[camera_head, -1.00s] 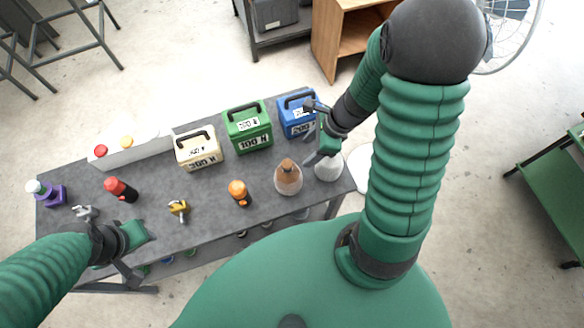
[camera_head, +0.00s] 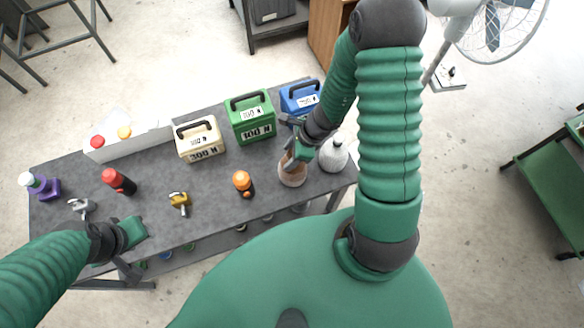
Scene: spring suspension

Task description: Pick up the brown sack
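The brown sack (camera_head: 292,174) stands near the right end of the dark grey table, with a rounded body; my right gripper covers its top. My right gripper (camera_head: 290,142) is over the sack's upper part, fingers apart. I cannot tell whether the fingers touch the sack. My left gripper (camera_head: 134,252) is open and empty at the table's front left edge, far from the sack.
A white sack (camera_head: 334,154) stands close on the right of the brown one. Blue (camera_head: 300,98), green (camera_head: 250,117) and cream (camera_head: 200,140) boxes line the back of the table (camera_head: 215,185). An orange-topped item (camera_head: 243,183) stands to the left.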

